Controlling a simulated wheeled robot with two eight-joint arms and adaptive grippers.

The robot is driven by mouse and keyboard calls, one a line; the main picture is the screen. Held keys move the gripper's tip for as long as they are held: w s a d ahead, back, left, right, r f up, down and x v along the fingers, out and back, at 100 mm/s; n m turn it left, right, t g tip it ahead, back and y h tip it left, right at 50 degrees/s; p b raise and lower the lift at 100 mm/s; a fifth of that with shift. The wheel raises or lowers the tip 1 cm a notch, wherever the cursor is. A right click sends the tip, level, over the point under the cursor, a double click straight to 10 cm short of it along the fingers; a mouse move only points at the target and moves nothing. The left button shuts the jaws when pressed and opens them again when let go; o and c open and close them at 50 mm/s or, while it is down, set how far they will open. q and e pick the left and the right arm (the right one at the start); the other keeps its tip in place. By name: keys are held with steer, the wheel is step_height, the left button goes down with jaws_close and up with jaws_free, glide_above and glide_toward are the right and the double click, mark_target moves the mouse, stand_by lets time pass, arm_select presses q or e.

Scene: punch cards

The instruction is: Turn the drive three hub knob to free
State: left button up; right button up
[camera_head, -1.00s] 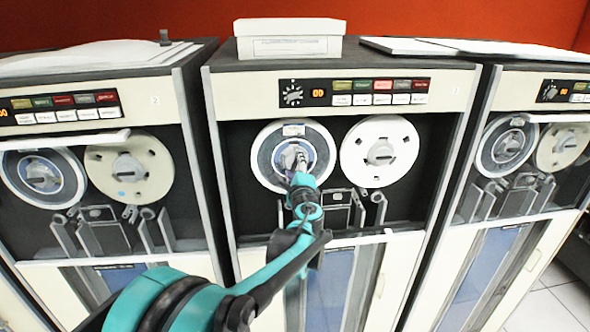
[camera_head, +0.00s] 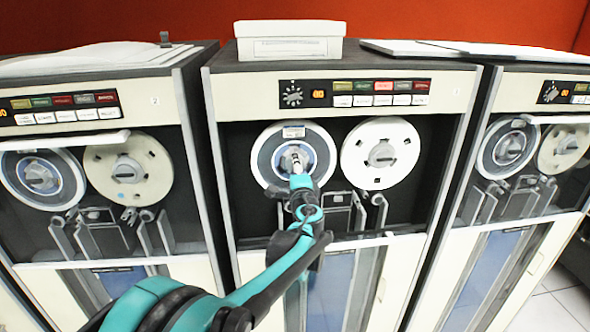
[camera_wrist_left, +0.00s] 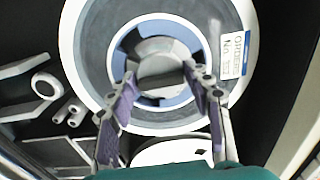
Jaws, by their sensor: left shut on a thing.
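The hub knob (camera_wrist_left: 161,81) is a grey bar across the round hub of the left reel (camera_head: 265,160) on the middle tape drive. My left gripper (camera_head: 296,158) reaches up to this hub from below. In the left wrist view my left gripper (camera_wrist_left: 160,76) has one fingertip at each end of the bar and is shut on it. The reel has a white rim, a blue ring around the hub and a paper label (camera_wrist_left: 236,55). In the head view the gripper hides most of the knob. My right gripper is in neither view.
A white right reel (camera_head: 381,135) sits beside the held hub. A control panel (camera_head: 354,94) with a dial and lit buttons is above. Similar drives stand on the left (camera_head: 85,72) and right (camera_head: 543,103). A white box (camera_head: 290,50) lies on top.

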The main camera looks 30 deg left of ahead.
arm_select(q)
steer(key=o, duration=1.1)
steer(key=v, duration=1.2)
